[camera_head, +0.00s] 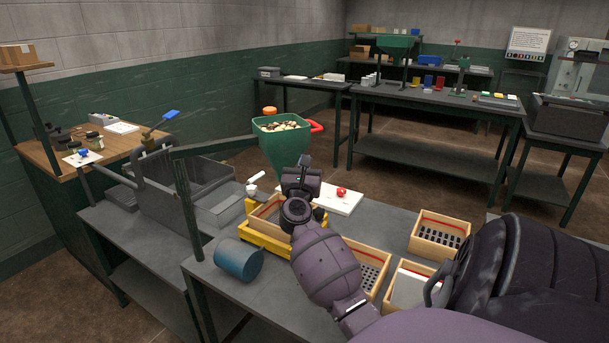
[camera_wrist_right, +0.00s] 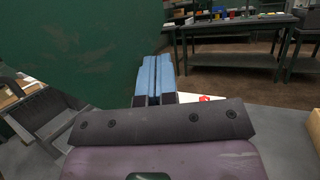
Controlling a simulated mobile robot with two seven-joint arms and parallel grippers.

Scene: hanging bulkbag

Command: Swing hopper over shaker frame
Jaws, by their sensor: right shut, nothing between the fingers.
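The green hopper (camera_head: 282,155) hangs from a dark swing arm (camera_head: 215,147) and is filled with pale and brown pieces (camera_head: 283,126). A red handle (camera_head: 316,127) sticks out on its right side. The yellow shaker frame (camera_head: 270,243) stands on the bench below, with a wooden-sided sieve (camera_head: 266,212) on it, partly covered by my right arm. My right gripper (camera_head: 305,162) is in front of the hopper's lower right side. In the right wrist view its blue fingers (camera_wrist_right: 152,80) are shut and empty, beside the hopper's green wall (camera_wrist_right: 75,50). My left gripper is not in view.
A blue cylinder (camera_head: 238,260) lies on the bench left of the shaker. A white board (camera_head: 336,200) with a red knob (camera_head: 341,192) lies behind it. Wooden sieve boxes (camera_head: 440,237) stand to the right. A grey bin (camera_head: 165,198) is at left.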

